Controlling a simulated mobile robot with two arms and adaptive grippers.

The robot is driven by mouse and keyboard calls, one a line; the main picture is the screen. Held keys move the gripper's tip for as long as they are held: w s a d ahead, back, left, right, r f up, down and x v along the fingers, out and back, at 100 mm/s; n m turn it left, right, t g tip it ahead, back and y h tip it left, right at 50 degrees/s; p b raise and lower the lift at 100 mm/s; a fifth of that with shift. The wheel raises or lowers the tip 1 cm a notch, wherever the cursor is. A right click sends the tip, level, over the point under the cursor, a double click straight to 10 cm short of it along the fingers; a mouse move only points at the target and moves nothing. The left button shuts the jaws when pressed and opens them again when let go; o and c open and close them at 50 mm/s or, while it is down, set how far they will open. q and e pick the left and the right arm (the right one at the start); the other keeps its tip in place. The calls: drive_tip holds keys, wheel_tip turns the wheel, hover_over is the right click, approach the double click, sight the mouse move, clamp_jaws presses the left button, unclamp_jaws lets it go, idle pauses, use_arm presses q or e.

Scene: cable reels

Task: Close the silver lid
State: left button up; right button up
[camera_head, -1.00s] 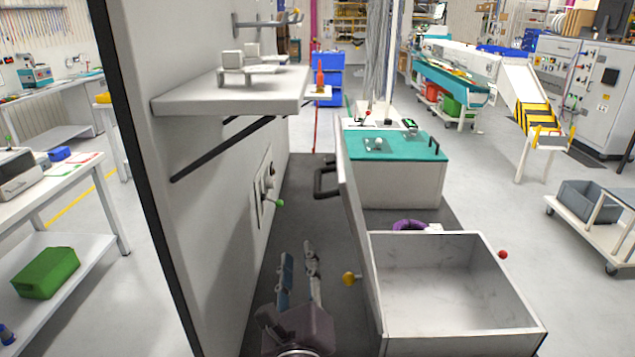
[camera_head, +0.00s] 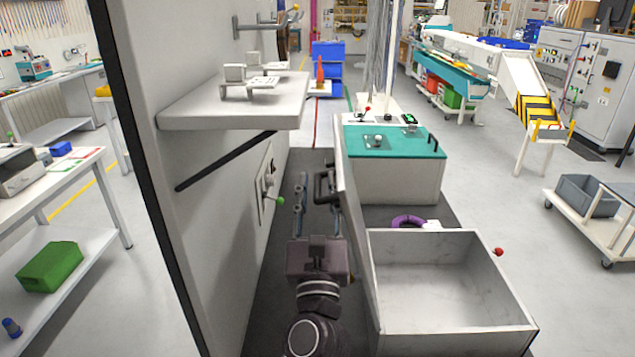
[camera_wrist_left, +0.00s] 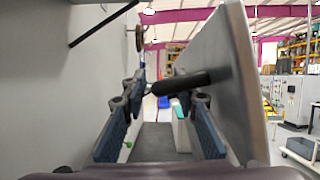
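The silver lid (camera_head: 352,215) stands open, nearly upright, along the left edge of the open box (camera_head: 455,343). Its dark handle (camera_head: 321,185) sticks out to the left. My left gripper (camera_head: 313,200) is open to the left of the lid, its fingers pointing forward by the handle. In the left wrist view the lid (camera_wrist_left: 236,70) fills the right side. The handle (camera_wrist_left: 180,83) reaches in from it near the fingertips of my gripper (camera_wrist_left: 165,105). I cannot tell whether the fingers touch the handle. My right gripper is not in view.
A tall grey panel (camera_head: 220,220) with a shelf (camera_head: 235,110) and a green-tipped lever (camera_head: 272,190) stands close on the left. A teal-topped cabinet (camera_head: 395,143) and a purple ring (camera_head: 408,222) lie beyond the box. The box looks empty.

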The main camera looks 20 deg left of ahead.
use_arm(q)
drive_tip(key=shift+c, duration=0.3)
clamp_jaws()
